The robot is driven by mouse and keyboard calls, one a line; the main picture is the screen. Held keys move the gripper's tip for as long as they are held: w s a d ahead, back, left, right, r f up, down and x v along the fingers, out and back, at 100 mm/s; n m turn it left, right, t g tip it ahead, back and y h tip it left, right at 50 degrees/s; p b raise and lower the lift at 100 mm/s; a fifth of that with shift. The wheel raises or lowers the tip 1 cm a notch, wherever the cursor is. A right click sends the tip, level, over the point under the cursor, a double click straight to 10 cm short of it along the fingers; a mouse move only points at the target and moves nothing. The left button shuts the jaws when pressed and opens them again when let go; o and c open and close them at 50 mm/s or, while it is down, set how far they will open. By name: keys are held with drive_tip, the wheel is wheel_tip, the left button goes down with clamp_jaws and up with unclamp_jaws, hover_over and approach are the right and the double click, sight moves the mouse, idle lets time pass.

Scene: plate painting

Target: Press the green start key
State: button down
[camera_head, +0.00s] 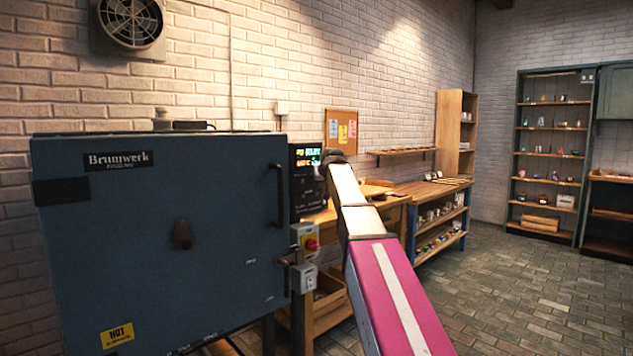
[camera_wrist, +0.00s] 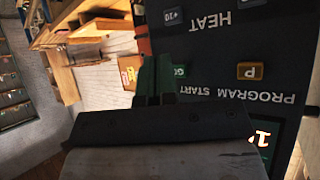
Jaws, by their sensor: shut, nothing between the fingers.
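My gripper (camera_wrist: 155,72) is shut and empty. Its fingertips overlap the picture just left of the key and partly cover it; I cannot tell whether they touch it. In the head view the panel (camera_head: 308,197) stands at the right side of the blue kiln (camera_head: 150,220), with a lit display above. My gripper's end (camera_head: 333,157) is in front of the panel's right edge. The key is not discernible in the head view.
An amber P key (camera_wrist: 250,71) and a grey +10 key (camera_wrist: 173,15) lie close to the green key. A workbench (camera_head: 430,190) and shelves stand further right; the floor at right is free.

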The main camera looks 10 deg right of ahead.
drive_tip(key=s+d, duration=0.1)
drive_tip(key=s, duration=0.1)
drive_tip(key=s+d, duration=0.2)
idle(0.7)
idle(0.4)
drive_tip(key=s+f+g, duration=0.2)
drive_tip(key=s+f, duration=0.2)
drive_tip(key=f, duration=0.6)
drive_tip(key=s+f+g, duration=0.1)
drive_tip(key=s+f, duration=0.3)
drive_tip(key=f, duration=0.7)
drive_tip(key=s+f+g, duration=0.2)
drive_tip(key=s+f, duration=0.2)
drive_tip(key=f, duration=0.6)
drive_tip(key=s+f+m+g+h, duration=0.1)
drive_tip(key=s+f+g, duration=0.4)
drive_tip(key=s+f, duration=1.8)
drive_tip(key=shift+a+f+g, duration=0.4)
drive_tip(key=shift+s, duration=0.1)
